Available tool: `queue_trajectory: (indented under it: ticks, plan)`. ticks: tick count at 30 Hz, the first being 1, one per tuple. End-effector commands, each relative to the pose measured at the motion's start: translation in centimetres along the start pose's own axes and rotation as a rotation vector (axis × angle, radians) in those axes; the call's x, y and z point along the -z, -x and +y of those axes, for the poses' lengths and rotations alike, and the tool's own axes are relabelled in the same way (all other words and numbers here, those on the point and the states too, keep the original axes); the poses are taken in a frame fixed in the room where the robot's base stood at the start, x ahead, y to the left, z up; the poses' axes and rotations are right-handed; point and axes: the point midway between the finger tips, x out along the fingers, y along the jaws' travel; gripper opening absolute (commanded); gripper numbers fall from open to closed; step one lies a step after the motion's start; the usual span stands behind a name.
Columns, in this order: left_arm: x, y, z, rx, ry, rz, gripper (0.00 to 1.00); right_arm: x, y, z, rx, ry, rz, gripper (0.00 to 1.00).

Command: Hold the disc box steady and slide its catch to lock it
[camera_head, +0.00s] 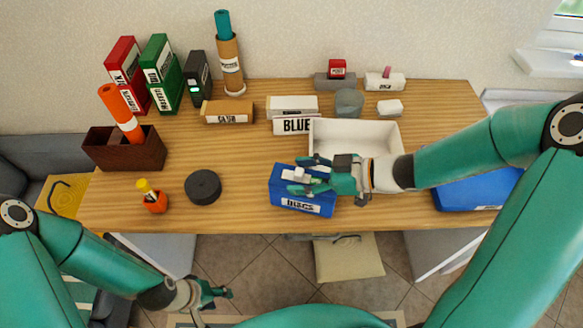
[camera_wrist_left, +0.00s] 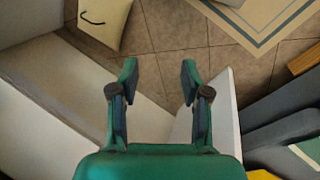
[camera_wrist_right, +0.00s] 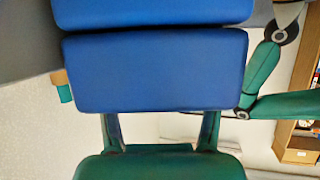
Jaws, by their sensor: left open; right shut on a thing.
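The blue disc box (camera_head: 305,207) with a white "DISCS" label sits at the table's front edge, in the middle of the head view. A small white piece (camera_head: 298,174), seemingly its catch, shows on its top, partly hidden by fingers. My right gripper (camera_head: 306,175) is shut on the box from the right, its fingers across the top part. In the right wrist view, the blue box (camera_wrist_right: 155,72) fills the middle and hides the fingertips. My left gripper (camera_head: 221,292) is open and empty, low in front of the table; its spread fingers show in the left wrist view (camera_wrist_left: 158,82).
A white tray (camera_head: 397,133) stands behind the box. A black round disc-like thing (camera_head: 203,187) and an orange pot (camera_head: 155,203) with a yellow top are on the left. A large blue thing (camera_head: 470,193) lies at right.

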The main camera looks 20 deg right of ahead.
Motion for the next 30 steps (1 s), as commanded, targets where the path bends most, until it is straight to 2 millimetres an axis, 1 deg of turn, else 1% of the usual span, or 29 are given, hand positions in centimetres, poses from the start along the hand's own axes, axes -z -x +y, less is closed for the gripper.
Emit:
queue_trajectory:
  ticks: [1,5,7,11,14,17,19,20,21,26,27,29,30]
  plan:
    - [0.3,0.2,0.3,0.003,0.008,-0.015,0.33,0.0,0.0,0.0,0.000,0.000,0.000,0.20]
    - [0.7,1.0,1.3,0.010,0.057,-0.091,0.12,0.0,0.0,0.0,0.000,0.000,0.000,0.20]
    - [1.0,1.7,2.3,0.008,0.093,-0.145,0.00,0.0,0.0,0.0,-0.001,0.000,0.000,0.20]
    - [1.4,4.0,5.2,-0.020,0.163,-0.262,0.00,0.0,0.0,0.0,-0.001,0.000,0.000,0.20]
    - [1.5,6.3,8.2,-0.058,0.209,-0.359,0.00,0.0,0.0,0.0,-0.001,0.000,0.000,0.20]
    - [1.7,9.2,11.5,-0.107,0.244,-0.458,0.00,0.0,0.0,0.0,-0.001,0.000,0.000,0.20]
    - [2.2,11.5,14.1,-0.144,0.273,-0.522,0.00,0.0,0.1,0.0,-0.001,0.000,0.000,0.20]
    - [2.8,12.5,15.2,-0.156,0.289,-0.544,0.00,0.0,0.1,0.0,-0.001,0.000,0.000,0.20]
    - [3.9,13.7,16.7,-0.167,0.321,-0.566,0.00,0.0,0.1,0.0,-0.001,0.000,0.000,0.20]
    - [8.8,16.6,20.3,-0.148,0.466,-0.579,0.00,0.0,0.1,0.0,-0.001,0.000,0.001,0.20]
    - [10.0,17.5,21.1,-0.141,0.502,-0.578,0.00,0.0,0.1,0.0,-0.001,-0.001,0.001,0.20]
    - [11.5,18.8,22.3,-0.128,0.556,-0.578,0.00,0.0,0.1,0.0,-0.001,-0.001,0.001,0.20]
    - [12.4,19.8,23.1,-0.120,0.590,-0.577,0.00,0.0,0.1,0.0,-0.002,-0.001,0.000,0.20]
